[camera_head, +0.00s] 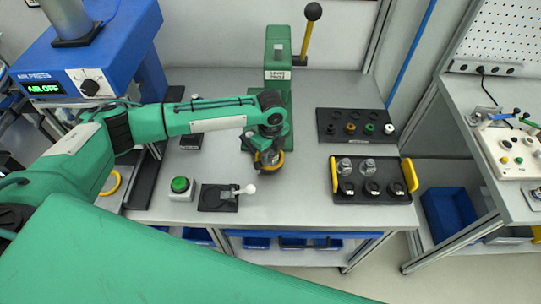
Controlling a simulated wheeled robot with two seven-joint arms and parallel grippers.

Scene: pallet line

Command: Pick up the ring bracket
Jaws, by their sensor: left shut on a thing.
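My left arm reaches in from the left across the grey bench. My left gripper (268,164) points down in front of the green lever press and is shut. A curved yellow edge (272,169), which appears to be the ring bracket, shows at its fingertips. Most of this part is hidden behind the gripper, and I cannot tell whether it touches the bench. My right gripper is not in view.
The lever press (278,75) stands close behind the gripper. A black yellow-handled tray (372,199) and a black rack (330,127) stand to the right. A green button box (180,188) and a black fixture (217,199) are at front left. Bare bench lies between.

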